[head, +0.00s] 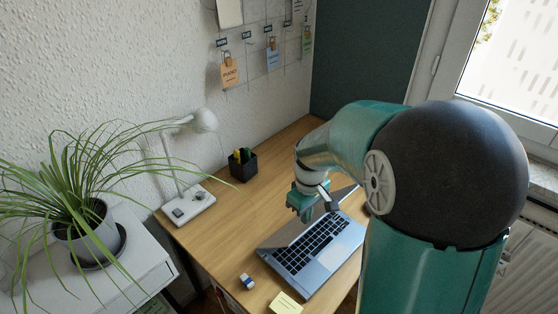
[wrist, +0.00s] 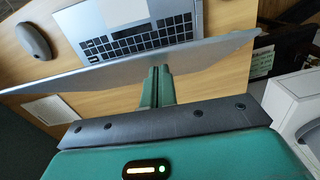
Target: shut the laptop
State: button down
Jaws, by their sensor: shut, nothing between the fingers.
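The silver laptop (head: 325,252) stands open on the wooden desk, its dark keyboard facing up. Its lid is raised and partly hidden by my arm in the head view. In the wrist view the lid (wrist: 150,62) is a thin grey slab crossing the picture, with the keyboard (wrist: 150,38) beyond it. My gripper (wrist: 156,72) is shut and empty, with its fingertips close to the lid's edge on the side away from the keyboard. I cannot tell whether they touch. In the head view my gripper (head: 314,208) is by the lid, partly covered by my wrist.
A blue-and-white eraser (head: 246,282) and yellow notes (head: 285,304) lie near the desk's front edge. A black pen cup (head: 243,165) and a white lamp (head: 188,205) stand at the back left. A grey rounded object (wrist: 33,40) lies beside the laptop. Desk left of the laptop is clear.

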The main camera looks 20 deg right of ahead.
aim_at(314, 222)
jog(key=shift+s+d+f, duration=0.35)
jog(key=shift+s+f, duration=0.1)
jog(key=shift+s, duration=0.15)
jog(key=shift+s+d+f, duration=0.3)
jog(key=shift+s+f, duration=0.15)
jog(key=shift+s, duration=0.1)
jog(key=shift+s+d+f, duration=0.3)
jog(key=shift+s+f, duration=0.2)
jog(key=shift+f, duration=0.05)
jog(key=shift+s+d+f, duration=0.25)
jog(key=shift+s+f, duration=0.2)
jog(key=shift+f, duration=0.2)
